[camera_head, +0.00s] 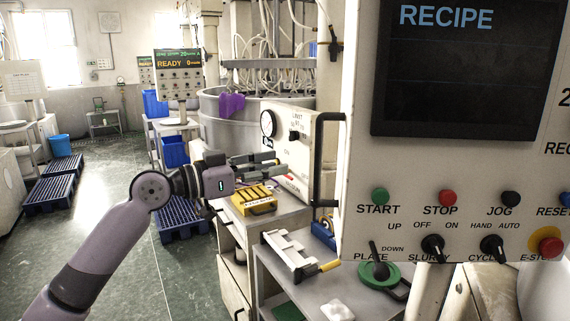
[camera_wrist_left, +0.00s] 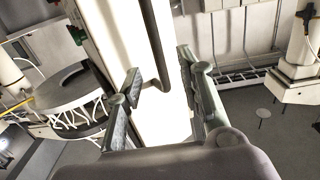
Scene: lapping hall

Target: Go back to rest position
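My left gripper (camera_head: 278,164) reaches in from the left in the head view, at the end of a mauve arm. Its fingers point right, towards the white gauge box (camera_head: 297,165), and sit above the yellow block (camera_head: 254,199). In the left wrist view my left gripper (camera_wrist_left: 162,108) has its two fingers spread apart with nothing held between them. A pale panel and a dark bar show beyond the fingers there. I cannot tell from the head view how close the fingertips are to the box. My right gripper is in neither view.
A large control panel (camera_head: 450,165) with a dark screen and knobs fills the right. A bench (camera_head: 262,262) below bears a white-and-yellow tool (camera_head: 292,254) and a green round part (camera_head: 378,273). Blue pallets (camera_head: 181,216) stand on the floor. Open floor (camera_head: 110,190) lies at left.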

